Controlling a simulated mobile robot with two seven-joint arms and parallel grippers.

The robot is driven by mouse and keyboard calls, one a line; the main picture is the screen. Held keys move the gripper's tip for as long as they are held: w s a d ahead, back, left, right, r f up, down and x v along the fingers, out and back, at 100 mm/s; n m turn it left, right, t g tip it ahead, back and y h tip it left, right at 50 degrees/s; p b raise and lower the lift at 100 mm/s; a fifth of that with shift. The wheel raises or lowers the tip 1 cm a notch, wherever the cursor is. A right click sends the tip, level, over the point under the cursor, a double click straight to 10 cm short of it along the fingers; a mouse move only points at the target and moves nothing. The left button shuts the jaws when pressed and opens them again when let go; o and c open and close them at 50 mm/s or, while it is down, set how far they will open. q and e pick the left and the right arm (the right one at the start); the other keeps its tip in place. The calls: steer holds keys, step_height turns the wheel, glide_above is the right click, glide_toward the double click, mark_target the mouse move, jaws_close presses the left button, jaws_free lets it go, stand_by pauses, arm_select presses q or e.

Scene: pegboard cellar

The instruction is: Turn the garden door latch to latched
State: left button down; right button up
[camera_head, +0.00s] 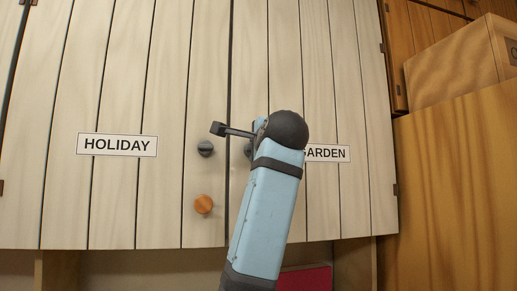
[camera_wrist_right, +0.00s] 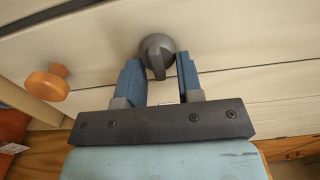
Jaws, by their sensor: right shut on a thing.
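The garden door latch is a dark grey round knob with a raised grip bar. In the wrist view, the latch (camera_wrist_right: 156,52) sits between the two blue-padded fingers of my right gripper (camera_wrist_right: 159,68), which is shut on it. The bar points down in that picture. My left gripper is not in view.
The HOLIDAY door (camera_head: 110,60) on the left has its own grey latch (camera_head: 205,148) and orange wooden knob (camera_head: 203,204). In the wrist view an orange knob (camera_wrist_right: 47,83) stands left of the gripped latch. A cardboard box (camera_head: 450,70) is at the right.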

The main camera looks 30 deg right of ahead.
steer(key=o, duration=0.9)
steer(key=b+v, duration=0.3)
steer(key=v, duration=1)
steer(key=shift+s, duration=0.4)
